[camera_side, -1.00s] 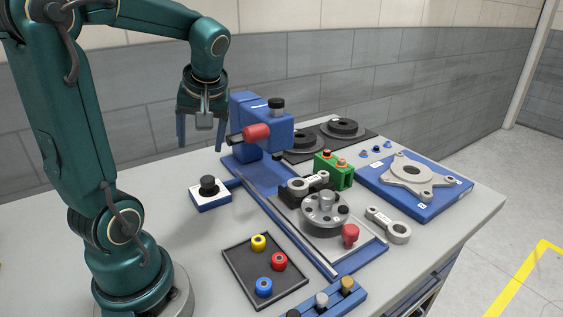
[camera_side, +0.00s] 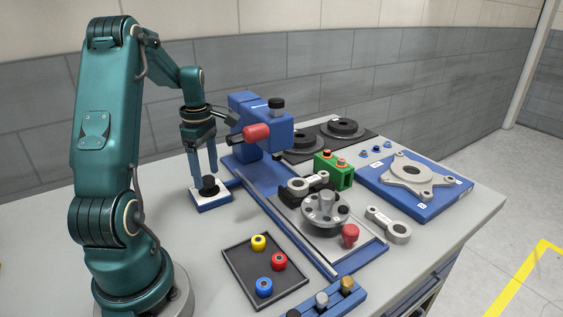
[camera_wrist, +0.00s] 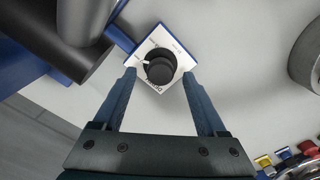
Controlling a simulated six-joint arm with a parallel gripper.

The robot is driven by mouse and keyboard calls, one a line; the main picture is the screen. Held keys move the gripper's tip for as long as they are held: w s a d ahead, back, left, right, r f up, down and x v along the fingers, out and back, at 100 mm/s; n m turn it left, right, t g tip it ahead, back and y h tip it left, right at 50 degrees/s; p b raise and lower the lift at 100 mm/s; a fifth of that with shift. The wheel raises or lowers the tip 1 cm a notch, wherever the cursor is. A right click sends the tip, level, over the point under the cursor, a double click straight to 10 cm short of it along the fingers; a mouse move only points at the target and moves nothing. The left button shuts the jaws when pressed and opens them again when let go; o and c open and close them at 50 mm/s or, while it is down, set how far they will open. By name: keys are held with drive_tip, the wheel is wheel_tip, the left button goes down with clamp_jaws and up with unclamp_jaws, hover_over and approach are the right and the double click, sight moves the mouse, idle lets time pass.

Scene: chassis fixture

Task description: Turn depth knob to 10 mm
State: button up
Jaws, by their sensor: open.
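The depth knob (camera_side: 208,186) is a black round knob on a small blue box with a white top plate (camera_side: 222,199), left of the blue machine. In the wrist view the knob (camera_wrist: 159,70) sits ahead of the fingers, on the white plate (camera_wrist: 176,45) with small print too small to read fully. My gripper (camera_side: 204,176) is open and points down just above the knob. In the wrist view its fingertips (camera_wrist: 160,72) lie to the left and right of the knob, with gaps on both sides. I cannot tell whether the tips reach down to knob height.
The blue machine (camera_side: 245,110) with a red-ended handle (camera_side: 257,132) stands close right of my gripper; a dark cylinder (camera_wrist: 85,20) shows near it in the wrist view. A black tray (camera_side: 240,268) with coloured rings lies in front. The table left of the box is clear.

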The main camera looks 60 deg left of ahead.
drive_tip(key=shift+f, duration=0.65)
clamp_jaws()
drive_tip(key=shift+m, duration=1.5)
unclamp_jaws()
drive_tip(key=shift+r, duration=0.1)
